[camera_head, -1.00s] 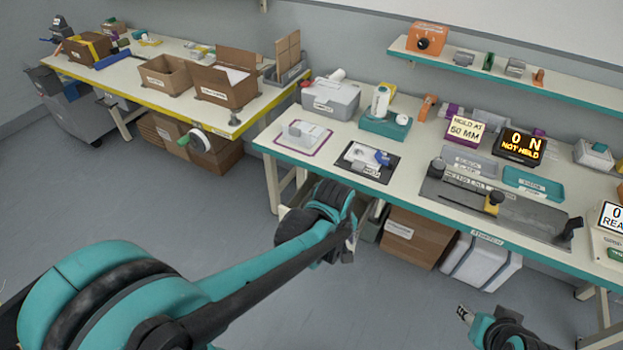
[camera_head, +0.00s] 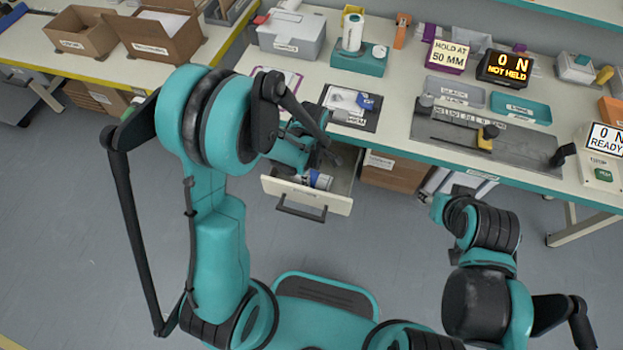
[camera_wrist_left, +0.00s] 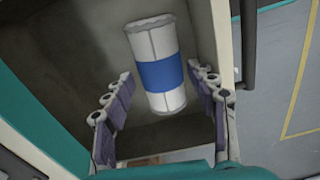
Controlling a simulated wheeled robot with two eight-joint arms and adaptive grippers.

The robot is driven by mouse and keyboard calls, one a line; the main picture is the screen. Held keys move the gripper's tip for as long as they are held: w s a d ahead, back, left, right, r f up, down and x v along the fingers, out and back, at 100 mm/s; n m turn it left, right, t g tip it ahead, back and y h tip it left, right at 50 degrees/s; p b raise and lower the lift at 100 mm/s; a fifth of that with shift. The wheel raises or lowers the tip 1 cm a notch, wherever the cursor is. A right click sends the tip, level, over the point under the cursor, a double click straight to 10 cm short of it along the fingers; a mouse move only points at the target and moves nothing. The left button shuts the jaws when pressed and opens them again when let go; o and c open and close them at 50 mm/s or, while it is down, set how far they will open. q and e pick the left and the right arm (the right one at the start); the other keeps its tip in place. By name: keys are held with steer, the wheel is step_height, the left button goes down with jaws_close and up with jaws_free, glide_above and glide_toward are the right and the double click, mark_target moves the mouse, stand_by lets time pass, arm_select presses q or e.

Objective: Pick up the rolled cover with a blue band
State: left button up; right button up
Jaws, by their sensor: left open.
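The rolled cover, a white roll with a blue band (camera_wrist_left: 158,75), lies in an open drawer under the bench. In the head view it shows partly, as a small white and blue roll (camera_head: 321,180). My left gripper (camera_wrist_left: 160,90) is open and empty, over the drawer, with one finger on each side of the roll in the wrist view. No contact shows, and the height gap is hard to judge. In the head view my left gripper (camera_head: 322,158) partly hides the drawer inside. My right gripper (camera_head: 438,206) is in front of the bench, its fingers unclear.
The drawer front (camera_head: 306,194) with its dark handle stands out from the bench. Its walls close in around the left gripper. Above, the bench holds a dark mat (camera_head: 372,122), a grey box (camera_head: 290,36) and a metal fixture (camera_head: 480,140). The floor in front is clear.

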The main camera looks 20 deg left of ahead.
mark_target(312, 175)
arm_select(q)
step_height(312, 175, down, 3)
steer(key=shift+d+f+b, duration=0.1)
steer(key=shift+d+b, duration=0.05)
steer(key=shift+b, duration=0.3)
steer(key=shift+c, duration=0.3)
steer(key=c, duration=0.9)
steer(key=shift+c, duration=0.2)
steer(key=shift+r, duration=0.3)
